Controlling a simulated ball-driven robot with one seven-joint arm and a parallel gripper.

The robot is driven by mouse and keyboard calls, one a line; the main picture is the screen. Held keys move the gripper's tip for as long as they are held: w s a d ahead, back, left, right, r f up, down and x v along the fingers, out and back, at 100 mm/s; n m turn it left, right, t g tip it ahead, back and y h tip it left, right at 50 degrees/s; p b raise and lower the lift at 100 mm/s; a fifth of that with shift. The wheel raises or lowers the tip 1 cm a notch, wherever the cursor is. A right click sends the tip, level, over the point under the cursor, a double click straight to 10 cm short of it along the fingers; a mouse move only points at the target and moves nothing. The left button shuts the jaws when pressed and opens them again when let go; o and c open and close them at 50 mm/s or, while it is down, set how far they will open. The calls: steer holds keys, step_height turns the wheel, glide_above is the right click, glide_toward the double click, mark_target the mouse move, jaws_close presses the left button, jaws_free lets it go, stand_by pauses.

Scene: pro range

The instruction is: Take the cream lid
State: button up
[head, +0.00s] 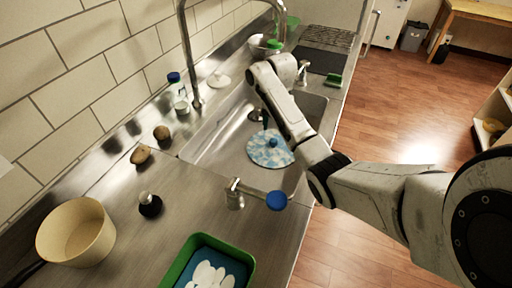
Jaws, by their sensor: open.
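A pale cream lid (219,81) with a small knob lies on the counter behind the sink, near the foot of the tall tap. My arm reaches in from the right and bends over the sink. My gripper (265,119) is mostly hidden behind my own forearm; only a dark part shows above the sink, and it is open. It is to the right of the cream lid and nearer to me, well apart from it. Nothing shows held in it.
A blue-and-white lid (268,150) lies in the sink (215,140). The tall tap (184,45) rises left of the cream lid. A bottle (176,85) and small cup (181,107) stand nearby. A cream pot (75,232) and green tray (205,242) are at the front.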

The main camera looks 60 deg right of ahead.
mark_target(274, 140)
steer(key=shift+w+d+f+p, duration=0.1)
steer(key=shift+w+f+p, duration=0.1)
steer(key=shift+f, duration=1.65)
steer(key=shift+w+d+f+p, duration=0.1)
steer(key=shift+f+p, duration=0.1)
steer(key=shift+f, duration=1.6)
jaws_close()
